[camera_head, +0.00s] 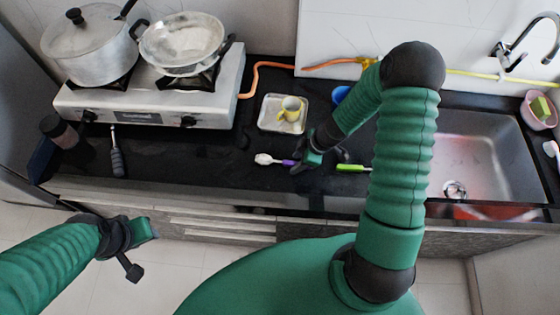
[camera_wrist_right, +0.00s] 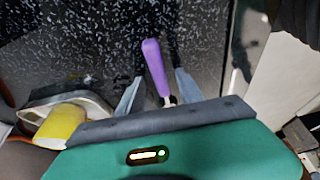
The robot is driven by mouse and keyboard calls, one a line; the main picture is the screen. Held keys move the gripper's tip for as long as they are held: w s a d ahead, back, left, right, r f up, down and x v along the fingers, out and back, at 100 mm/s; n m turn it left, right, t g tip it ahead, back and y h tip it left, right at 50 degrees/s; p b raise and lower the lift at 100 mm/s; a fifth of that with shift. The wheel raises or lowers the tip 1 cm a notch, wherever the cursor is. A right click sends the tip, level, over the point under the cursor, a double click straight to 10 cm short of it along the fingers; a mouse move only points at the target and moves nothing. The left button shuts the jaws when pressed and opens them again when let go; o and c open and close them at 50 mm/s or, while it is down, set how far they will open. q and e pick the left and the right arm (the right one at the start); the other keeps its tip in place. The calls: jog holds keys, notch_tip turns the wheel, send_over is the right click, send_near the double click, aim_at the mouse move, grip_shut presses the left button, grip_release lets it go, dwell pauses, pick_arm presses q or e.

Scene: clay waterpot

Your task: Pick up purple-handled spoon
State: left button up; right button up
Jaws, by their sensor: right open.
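The purple-handled spoon (camera_head: 287,162) lies on the black counter, its pale bowl pointing left in the head view. Its purple handle (camera_wrist_right: 155,68) shows in the right wrist view. My right gripper (camera_head: 302,164) is at the handle end of the spoon. In the wrist view the open fingers (camera_wrist_right: 158,84) stand one on each side of the handle, with gaps between. The near part of the spoon is hidden behind the gripper body there. My left gripper (camera_head: 140,246) hangs in front of the counter, away from the spoon; its finger opening is unclear.
A metal tray (camera_head: 265,119) with a yellow mug (camera_head: 291,109) stands behind the spoon. A green-handled utensil (camera_head: 353,168) lies to the right, with a blue cup (camera_head: 341,94) behind. The stove (camera_head: 105,106) with pots is at left, the sink (camera_head: 478,165) at right.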

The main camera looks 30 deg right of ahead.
jog(key=shift+a+f, duration=0.1)
grip_shut()
dwell(0.5)
